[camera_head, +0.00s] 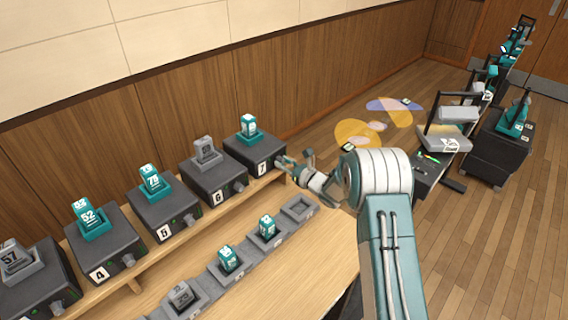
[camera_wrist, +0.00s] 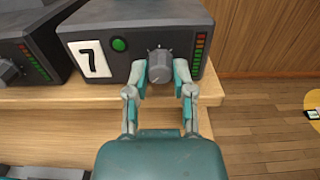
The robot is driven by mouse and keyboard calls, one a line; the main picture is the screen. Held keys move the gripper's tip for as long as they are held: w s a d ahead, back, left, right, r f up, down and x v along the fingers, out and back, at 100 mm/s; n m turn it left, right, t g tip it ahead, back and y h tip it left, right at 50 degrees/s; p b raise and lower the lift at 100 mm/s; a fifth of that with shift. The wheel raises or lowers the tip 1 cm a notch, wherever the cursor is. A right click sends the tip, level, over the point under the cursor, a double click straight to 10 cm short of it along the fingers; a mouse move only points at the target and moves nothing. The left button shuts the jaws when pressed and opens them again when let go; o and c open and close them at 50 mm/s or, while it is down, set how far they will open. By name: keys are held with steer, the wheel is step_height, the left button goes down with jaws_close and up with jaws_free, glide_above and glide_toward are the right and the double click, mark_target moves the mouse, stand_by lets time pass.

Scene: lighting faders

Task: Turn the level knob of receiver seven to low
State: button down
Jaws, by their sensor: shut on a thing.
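Receiver seven (camera_head: 258,150) is a dark box at the right end of the raised shelf, with a teal pack standing on top. In the wrist view its front (camera_wrist: 120,42) shows a white label with a black 7, a lit green button and a column of coloured level lights at the right. Its grey level knob (camera_wrist: 159,66) sits between the button and the lights. My gripper (camera_wrist: 161,75) is shut on the knob, one finger on each side. The knob's pointer mark is too small to read surely. In the head view my gripper (camera_head: 283,162) reaches the receiver's front and hides the knob.
Receiver six (camera_head: 214,172) stands close to the left, with several more receivers further along the shelf. Below, a row of grey cradles runs along the table; the rightmost cradle (camera_head: 298,208) is empty. Open wooden floor (camera_head: 460,235) lies to the right.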

steer(key=shift+s+f, duration=0.1)
steer(key=shift+f, duration=0.25)
steer(key=c, duration=0.8)
jaws_free()
steer(key=shift+o, duration=0.2)
steer(key=shift+r, duration=0.1)
steer(key=shift+r, duration=0.1)
steer(key=v, duration=1.1)
steer(key=shift+s+d, duration=0.2)
steer(key=shift+d, duration=0.1)
